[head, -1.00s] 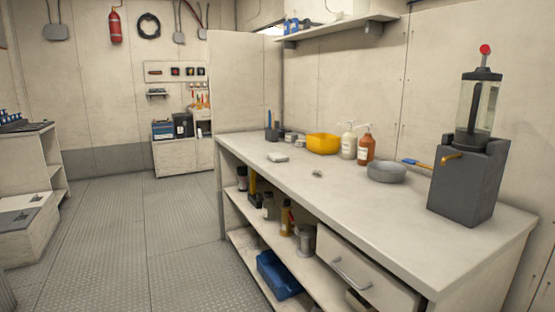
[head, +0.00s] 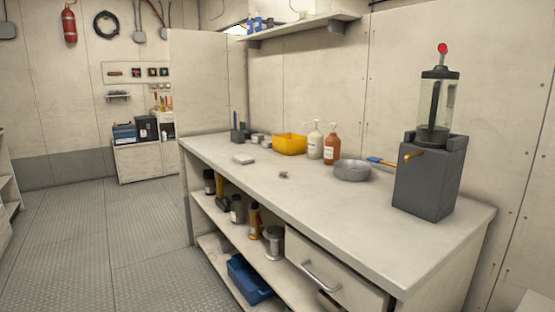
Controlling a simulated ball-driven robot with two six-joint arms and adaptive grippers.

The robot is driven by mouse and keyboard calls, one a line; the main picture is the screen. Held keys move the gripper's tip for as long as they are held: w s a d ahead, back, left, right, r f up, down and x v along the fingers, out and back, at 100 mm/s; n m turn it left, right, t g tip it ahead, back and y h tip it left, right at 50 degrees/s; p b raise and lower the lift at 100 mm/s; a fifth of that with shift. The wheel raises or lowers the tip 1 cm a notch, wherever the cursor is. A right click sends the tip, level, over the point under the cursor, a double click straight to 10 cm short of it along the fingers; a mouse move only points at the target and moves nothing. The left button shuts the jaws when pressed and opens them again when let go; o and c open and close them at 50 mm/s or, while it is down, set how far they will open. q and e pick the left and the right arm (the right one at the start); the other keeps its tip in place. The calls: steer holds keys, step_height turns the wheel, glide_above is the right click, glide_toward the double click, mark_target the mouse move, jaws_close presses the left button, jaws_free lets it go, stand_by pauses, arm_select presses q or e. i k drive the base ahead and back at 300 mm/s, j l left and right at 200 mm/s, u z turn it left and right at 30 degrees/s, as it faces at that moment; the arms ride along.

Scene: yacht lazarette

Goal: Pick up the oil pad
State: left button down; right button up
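A small, flat, pale pad (head: 243,159), which looks like the oil pad, lies on the far left part of the white workbench top (head: 330,208). It lies in front of the yellow bin, apart from the things around it. Neither of my grippers shows in the head view, so I cannot see their state.
On the bench stand a yellow bin (head: 290,144), two pump bottles (head: 323,143), a grey round pan (head: 352,171), a small crumpled object (head: 284,175) and a dark dispenser block (head: 428,178). A drawer (head: 335,273) faces the front. The floor (head: 100,225) to the left is clear.

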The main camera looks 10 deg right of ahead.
mark_target(244, 158)
steer(key=i+j+z, duration=0.7)
steer(key=j, duration=0.2)
steer(key=i, duration=0.05)
